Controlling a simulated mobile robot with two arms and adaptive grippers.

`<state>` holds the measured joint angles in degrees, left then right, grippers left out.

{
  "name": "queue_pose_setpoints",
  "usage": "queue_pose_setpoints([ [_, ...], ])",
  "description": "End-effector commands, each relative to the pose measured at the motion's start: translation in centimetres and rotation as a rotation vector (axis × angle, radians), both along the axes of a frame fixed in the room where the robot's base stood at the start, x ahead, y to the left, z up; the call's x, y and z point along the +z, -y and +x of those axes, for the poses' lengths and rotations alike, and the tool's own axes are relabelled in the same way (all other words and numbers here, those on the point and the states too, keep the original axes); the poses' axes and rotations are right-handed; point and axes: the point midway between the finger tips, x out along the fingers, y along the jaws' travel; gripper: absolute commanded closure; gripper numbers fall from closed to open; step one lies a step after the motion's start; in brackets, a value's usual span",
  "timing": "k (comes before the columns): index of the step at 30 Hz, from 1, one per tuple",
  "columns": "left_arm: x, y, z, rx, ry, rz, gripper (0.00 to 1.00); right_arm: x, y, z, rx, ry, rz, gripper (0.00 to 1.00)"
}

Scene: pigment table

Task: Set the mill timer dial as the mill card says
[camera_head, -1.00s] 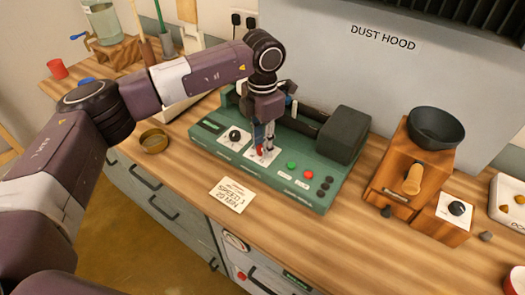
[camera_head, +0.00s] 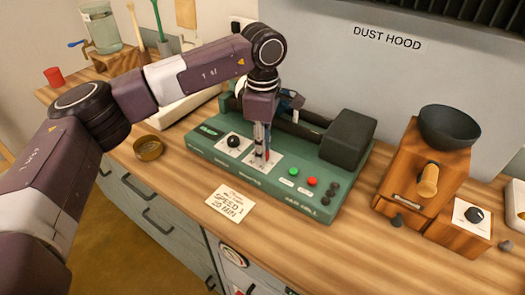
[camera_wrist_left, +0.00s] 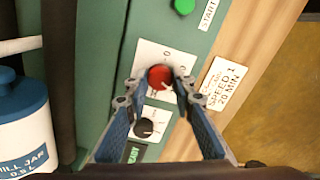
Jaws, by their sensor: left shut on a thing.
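A green mill base (camera_head: 300,196) stands on the wooden bench. Its front panel carries a red dial (camera_wrist_left: 160,77) on a white plate and a black dial (camera_head: 234,141) on another white plate. My left gripper (camera_head: 262,158) points down and is shut on the red dial, with one finger on each side in the left wrist view. In the head view the fingers mostly hide the red dial, and its pointer setting cannot be read. The mill card (camera_head: 230,203) lies flat in front of the base and reads "SPEED 1, 20 MIN". My right gripper is out of view.
A green button (camera_head: 293,171) and a red button (camera_head: 312,181) sit right of the dials. A wooden grinder (camera_head: 412,185) with a dark bowl stands to the right. A brass dish (camera_head: 149,148) lies left. A white mill jar (camera_wrist_left: 22,120) shows in the left wrist view.

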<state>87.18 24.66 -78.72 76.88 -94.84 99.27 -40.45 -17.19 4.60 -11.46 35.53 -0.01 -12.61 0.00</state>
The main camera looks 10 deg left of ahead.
Motion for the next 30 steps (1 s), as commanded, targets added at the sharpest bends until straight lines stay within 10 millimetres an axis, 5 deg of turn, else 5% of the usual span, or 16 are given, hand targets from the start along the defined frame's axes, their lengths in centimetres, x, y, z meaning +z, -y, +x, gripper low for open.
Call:
queue_pose_setpoints([
  [22,0.2,0.04,0.11,-0.092,0.004,-0.002,1.0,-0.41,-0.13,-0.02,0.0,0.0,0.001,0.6],
  [23,0.2,0.04,0.11,-0.092,0.004,-0.002,0.76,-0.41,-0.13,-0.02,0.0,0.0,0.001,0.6],
  [27,0.16,0.02,0.09,-0.092,0.003,-0.002,0.61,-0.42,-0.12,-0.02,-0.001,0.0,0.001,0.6],
  [30,0.11,0.01,0.06,-0.092,0.002,-0.001,0.59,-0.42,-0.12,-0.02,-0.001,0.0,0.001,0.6],
])
